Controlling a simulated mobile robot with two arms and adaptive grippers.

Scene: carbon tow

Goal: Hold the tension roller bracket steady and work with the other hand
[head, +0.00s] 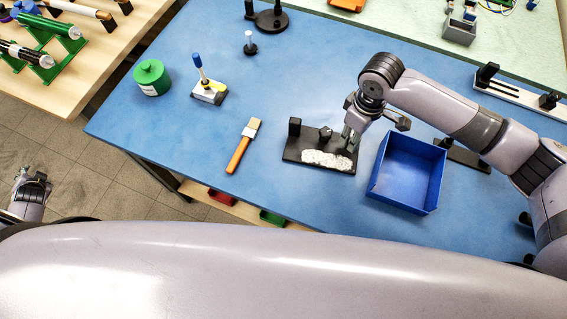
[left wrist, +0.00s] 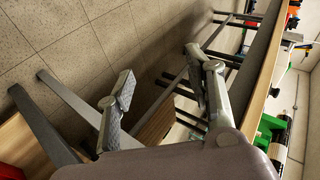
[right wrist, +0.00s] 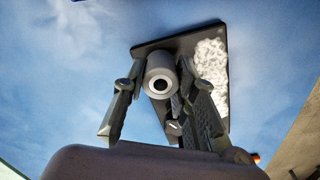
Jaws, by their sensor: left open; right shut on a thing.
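The tension roller bracket (head: 294,152) is a black plate with a small upright block at its left end and a dark round part near its middle. A rough white patch (head: 326,160) lies along its near edge. My right gripper (head: 347,143) is down at the plate's right end, shut on the bracket. In the right wrist view its fingers (right wrist: 160,105) stand on either side of a grey roller end with a dark hole (right wrist: 160,84), over the plate. Exact contact is partly hidden. My left gripper (head: 30,184) is open and empty, off the table at far left, above the floor.
A blue open bin (head: 408,172) stands right of the bracket. A brush with an orange handle (head: 240,152) lies left of it. The blue table (head: 330,60) is clear behind the bracket.

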